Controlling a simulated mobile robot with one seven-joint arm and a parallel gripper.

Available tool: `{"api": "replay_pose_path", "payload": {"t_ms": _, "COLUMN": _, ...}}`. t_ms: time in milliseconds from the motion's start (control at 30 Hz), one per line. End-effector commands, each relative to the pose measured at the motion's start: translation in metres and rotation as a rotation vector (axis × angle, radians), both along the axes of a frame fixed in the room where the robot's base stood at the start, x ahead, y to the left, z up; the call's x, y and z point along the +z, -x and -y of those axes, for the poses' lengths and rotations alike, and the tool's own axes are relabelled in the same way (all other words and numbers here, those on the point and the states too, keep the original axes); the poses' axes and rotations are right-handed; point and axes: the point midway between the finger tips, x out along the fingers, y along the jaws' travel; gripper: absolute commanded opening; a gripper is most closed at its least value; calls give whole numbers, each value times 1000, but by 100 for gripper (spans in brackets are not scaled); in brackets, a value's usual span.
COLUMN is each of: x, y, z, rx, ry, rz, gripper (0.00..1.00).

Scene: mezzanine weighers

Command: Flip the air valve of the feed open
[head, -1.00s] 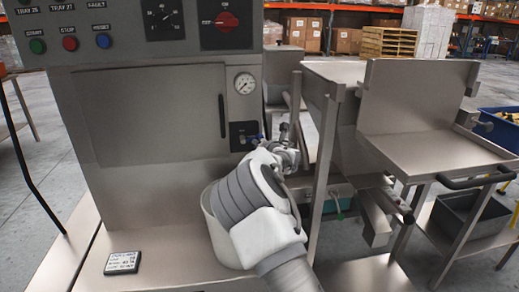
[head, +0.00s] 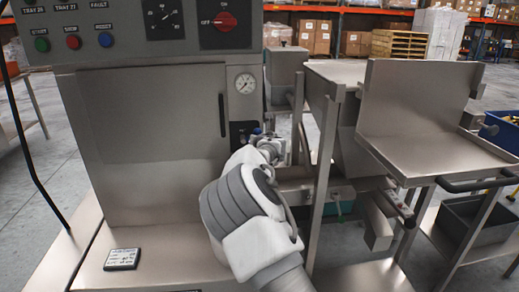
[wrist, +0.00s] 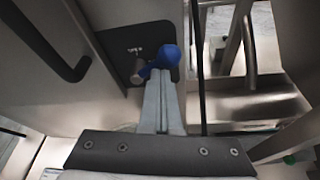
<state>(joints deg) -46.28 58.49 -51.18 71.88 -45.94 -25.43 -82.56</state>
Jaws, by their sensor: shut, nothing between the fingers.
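The air valve has a blue lever (wrist: 165,58) on a small metal stem, set on a black plate (wrist: 130,42) on the cabinet front. In the head view the plate (head: 241,131) sits below the round gauge, with a bit of blue at its right edge. My gripper (wrist: 163,80) is shut with its fingers together and empty. Its tips are right at the blue lever in the wrist view; I cannot tell whether they touch it. In the head view my gripper (head: 268,148) is in front of the valve and partly hides it.
A pressure gauge (head: 245,83) is above the plate. A cabinet door with a dark handle (head: 222,115) is to its left; the handle also shows in the wrist view (wrist: 45,45). A steel frame post (head: 324,160) and sloping tray (head: 430,150) stand to the right.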

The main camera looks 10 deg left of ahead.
Motion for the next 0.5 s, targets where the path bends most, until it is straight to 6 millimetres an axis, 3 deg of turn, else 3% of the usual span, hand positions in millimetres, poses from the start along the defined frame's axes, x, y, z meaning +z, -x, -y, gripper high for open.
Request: {"api": "replay_pose_path", "payload": {"t_ms": 500, "x": 10, "y": 1, "z": -9, "rx": -2, "ry": 199, "rz": 61, "gripper": 0}}
